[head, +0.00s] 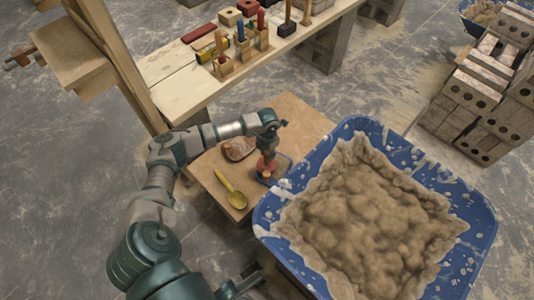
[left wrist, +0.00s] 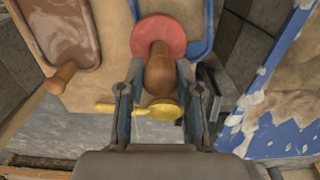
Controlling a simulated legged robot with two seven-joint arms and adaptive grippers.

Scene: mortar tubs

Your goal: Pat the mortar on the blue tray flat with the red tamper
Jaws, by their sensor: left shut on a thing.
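The red tamper (head: 265,165) has a round red disc and a wooden handle. In the left wrist view its disc (left wrist: 172,32) lies beyond my fingertips, with the handle pointing back between them. My left gripper (head: 269,146) is shut on the handle; its fingers also show in the left wrist view (left wrist: 158,72). The small blue tray (head: 287,163) is on the low wooden board, under and beside the disc; its rim shows in the left wrist view (left wrist: 207,40). The disc and gripper hide much of its mortar. A dark shape (head: 246,284) at the bottom may be my right gripper.
A yellow scoop (head: 232,192) and a brownish tray (head: 238,149) lie on the board (head: 296,117). A large blue tub (head: 480,215) full of mortar stands close on the right. A bench (head: 180,85) with tools is behind; stacked bricks (head: 480,95) stand far right.

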